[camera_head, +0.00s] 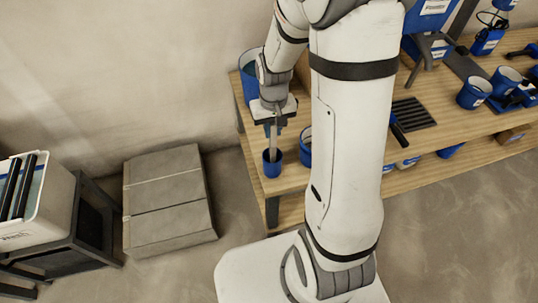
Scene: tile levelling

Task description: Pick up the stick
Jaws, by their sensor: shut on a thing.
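The stick (273,139) is a thin, pale grey upright piece below my gripper (273,122). My gripper points down and is shut on the stick's upper part. The stick's lower end runs down to a small blue cup (272,168) near the left end of the wooden bench. I cannot tell whether the tip is inside the cup or just above it. The fingertips are small in this view.
The wooden bench (440,95) carries several blue cups, one of them here (474,92), and a dark slotted grate (413,113). A larger blue container (249,75) stands behind my gripper. Stacked grey tiles (168,200) and a white bin (35,200) stand left, with floor between.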

